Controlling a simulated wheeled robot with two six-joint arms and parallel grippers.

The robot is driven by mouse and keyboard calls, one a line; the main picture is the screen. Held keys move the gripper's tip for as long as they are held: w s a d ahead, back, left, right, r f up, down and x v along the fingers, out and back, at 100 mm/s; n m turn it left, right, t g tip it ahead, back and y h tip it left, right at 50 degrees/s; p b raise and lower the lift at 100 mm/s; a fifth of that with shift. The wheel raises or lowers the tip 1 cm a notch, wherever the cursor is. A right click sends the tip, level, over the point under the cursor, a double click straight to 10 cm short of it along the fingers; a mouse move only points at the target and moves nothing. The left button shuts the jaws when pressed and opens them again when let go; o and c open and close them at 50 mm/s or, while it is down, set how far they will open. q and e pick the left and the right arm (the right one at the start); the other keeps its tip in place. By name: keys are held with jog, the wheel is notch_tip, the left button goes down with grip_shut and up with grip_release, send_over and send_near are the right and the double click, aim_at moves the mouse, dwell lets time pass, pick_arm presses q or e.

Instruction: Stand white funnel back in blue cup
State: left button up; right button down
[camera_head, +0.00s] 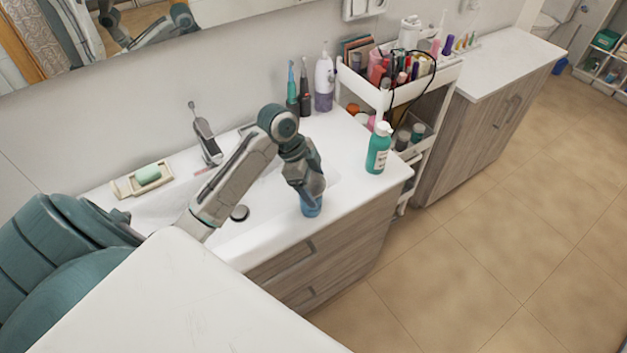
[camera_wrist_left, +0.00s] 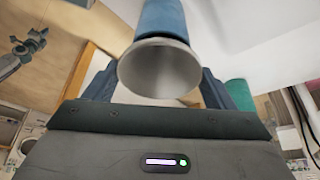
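The blue cup (camera_head: 311,206) is on the white counter near its front edge, right of the basin. In the left wrist view the blue cup (camera_wrist_left: 161,18) shows beyond the funnel. The pale funnel (camera_wrist_left: 160,70) has its wide round mouth toward the wrist camera and its narrow end toward the cup, in line with it. How deep it sits in the cup is hidden. My left gripper (camera_head: 311,190) points down just over the cup. Its fingers (camera_wrist_left: 161,88) lie on both sides of the funnel; whether they press on it is hidden behind the rim. My right gripper is not in view.
A green pump bottle (camera_head: 378,150) stands right of the cup. A soap dish (camera_head: 128,186) and faucet (camera_head: 207,140) are behind the basin. A loaded white cart (camera_head: 440,76) is to the right.

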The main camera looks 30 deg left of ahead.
pick_arm(q)
jog(key=shift+o, duration=1.1)
jog(key=shift+r, duration=0.3)
jog(key=shift+a+r, duration=0.15)
jog(key=shift+r, duration=0.2)
jog(key=b+v, duration=0.3)
jog(key=v, duration=0.8)
jog(key=shift+r+b, duration=0.2)
jog(key=shift+b, duration=0.15)
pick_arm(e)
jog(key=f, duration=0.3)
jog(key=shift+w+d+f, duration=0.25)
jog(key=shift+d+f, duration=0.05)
